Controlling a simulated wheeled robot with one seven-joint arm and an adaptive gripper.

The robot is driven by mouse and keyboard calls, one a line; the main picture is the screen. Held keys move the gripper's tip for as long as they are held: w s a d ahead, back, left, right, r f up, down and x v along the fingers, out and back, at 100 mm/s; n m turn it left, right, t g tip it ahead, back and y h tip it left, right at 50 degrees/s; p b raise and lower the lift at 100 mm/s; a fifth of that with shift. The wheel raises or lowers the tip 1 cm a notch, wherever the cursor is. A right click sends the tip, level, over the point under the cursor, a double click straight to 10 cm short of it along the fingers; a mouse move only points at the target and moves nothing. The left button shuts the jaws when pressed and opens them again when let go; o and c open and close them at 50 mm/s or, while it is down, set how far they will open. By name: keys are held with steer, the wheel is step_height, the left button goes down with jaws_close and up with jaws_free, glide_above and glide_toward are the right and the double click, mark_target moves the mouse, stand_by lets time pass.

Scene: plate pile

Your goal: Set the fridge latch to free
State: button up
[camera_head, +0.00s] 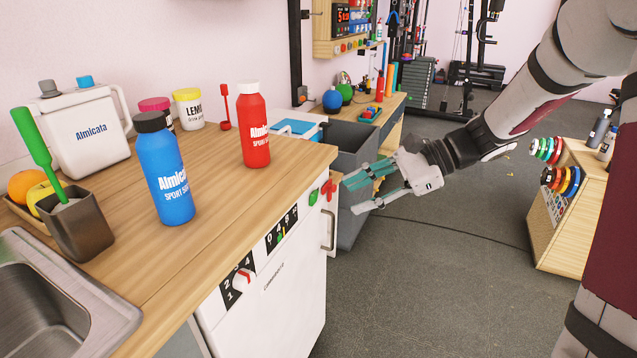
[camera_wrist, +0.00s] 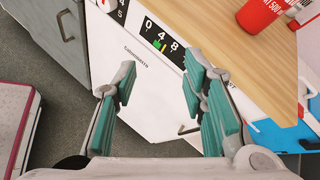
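The white fridge (camera_head: 268,310) stands under the wooden counter; its front also shows in the wrist view (camera_wrist: 150,105). A green piece (camera_head: 313,197) and a red piece (camera_head: 328,188) sit at the top right of its front, by a metal handle (camera_head: 331,230). They may belong to the latch; its setting is not clear. My gripper (camera_head: 353,193) is open and empty, right of these pieces and apart from them. In the wrist view its teal-padded fingers (camera_wrist: 160,70) are spread before the fridge front, and the right finger hides part of it.
A blue bottle (camera_head: 168,180) and a red bottle (camera_head: 254,135) stand on the counter (camera_head: 215,215). A grey bin (camera_head: 352,142) is behind my gripper. The floor in front is open.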

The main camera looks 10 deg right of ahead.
steer(key=w+d+f+m+t+y+b, duration=0.3)
steer(key=w+d+f+m+t+b, duration=0.5)
steer(key=w+d+f, duration=0.45)
steer(key=m+b, duration=0.1)
steer(key=b, duration=0.2)
glide_toward(330, 195)
steer(key=w+a+r, duration=0.2)
steer(key=a+r, duration=0.1)
steer(key=a, duration=0.2)
steer(key=shift+w+a+r, duration=0.2)
steer(key=shift+a+r, duration=0.15)
jaws_close()
